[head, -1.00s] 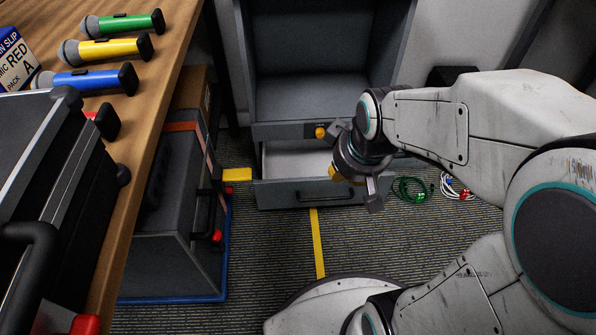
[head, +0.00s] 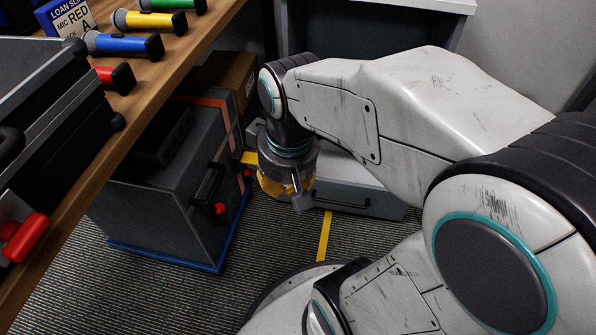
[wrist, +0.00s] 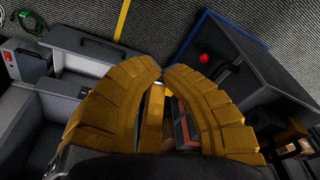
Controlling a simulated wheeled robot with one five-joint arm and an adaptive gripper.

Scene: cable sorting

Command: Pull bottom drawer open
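The bottom drawer (head: 350,190) is a grey drawer low in the grey cabinet (head: 375,25). It stands out from the cabinet, with part of it behind my arm. Its dark bar handle (head: 345,205) is on the front face; in the wrist view the handle (wrist: 85,42) shows at upper left, clear of my fingers. My gripper (head: 287,190) points down just left of the drawer front. In the wrist view its curved yellow fingers (wrist: 162,72) nearly meet at the tips, with no handle between them. A yellow piece (wrist: 152,115) shows behind the gap between them.
A grey case (head: 165,190) on a blue base stands left of my gripper under the wooden table (head: 150,120). Coloured microphones lie on the table. A cardboard box (head: 228,75) is behind the case. A green cable (wrist: 33,12) lies on the floor. Carpet with a yellow line (head: 324,238) is clear in front.

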